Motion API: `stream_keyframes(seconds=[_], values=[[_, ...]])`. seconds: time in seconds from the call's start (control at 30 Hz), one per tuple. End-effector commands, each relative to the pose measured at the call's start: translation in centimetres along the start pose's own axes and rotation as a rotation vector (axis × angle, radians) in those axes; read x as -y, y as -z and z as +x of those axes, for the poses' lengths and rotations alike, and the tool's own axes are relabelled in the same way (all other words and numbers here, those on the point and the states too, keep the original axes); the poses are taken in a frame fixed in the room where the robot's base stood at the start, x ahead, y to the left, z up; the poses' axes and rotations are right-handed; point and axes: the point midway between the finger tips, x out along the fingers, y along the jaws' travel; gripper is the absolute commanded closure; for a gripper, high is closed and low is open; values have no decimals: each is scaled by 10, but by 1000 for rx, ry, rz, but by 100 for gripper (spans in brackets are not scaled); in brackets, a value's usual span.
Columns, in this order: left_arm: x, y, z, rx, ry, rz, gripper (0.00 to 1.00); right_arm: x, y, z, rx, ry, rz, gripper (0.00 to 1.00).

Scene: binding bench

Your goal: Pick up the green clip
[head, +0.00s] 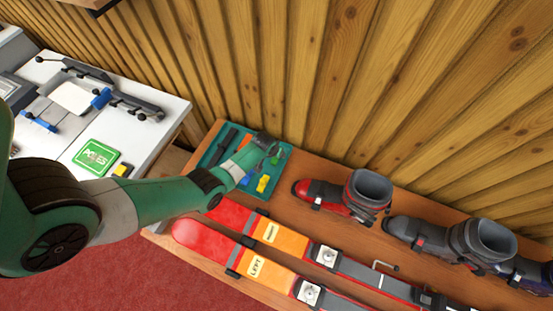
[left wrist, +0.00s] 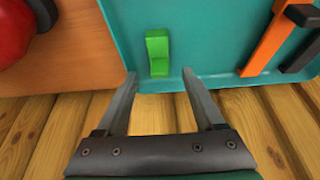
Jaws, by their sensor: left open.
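The green clip (left wrist: 157,52) stands on the teal tray (left wrist: 215,40), near the tray edge, in the left wrist view. My left gripper (left wrist: 159,78) is open and empty. Its two fingertips point at the clip, one to each side of its line, and the clip appears just beyond them. I cannot tell the exact gap. In the head view my left gripper (head: 270,150) is over the right part of the tray, and it largely hides the green clip there. My right gripper is not in view.
The tray also holds a yellow piece (head: 263,184), a blue piece and an orange-handled tool (left wrist: 266,42). A red ski boot (head: 340,196) stands right of the tray. Skis (head: 265,268) lie in front. The wooden wall (head: 300,70) rises close behind the tray.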

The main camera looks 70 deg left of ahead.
Motion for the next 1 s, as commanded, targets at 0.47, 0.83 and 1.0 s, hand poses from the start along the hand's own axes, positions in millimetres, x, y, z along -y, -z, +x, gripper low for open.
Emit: stream_keyframes(seconds=[0.47, 0.83, 1.0], values=[[0, 0, 25, 0, 0, 0, 41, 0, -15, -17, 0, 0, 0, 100], [0, 0, 25, 0, 0, 0, 100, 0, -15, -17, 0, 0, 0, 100], [0, 0, 25, -1, 0, 0, 100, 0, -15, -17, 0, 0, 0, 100]])
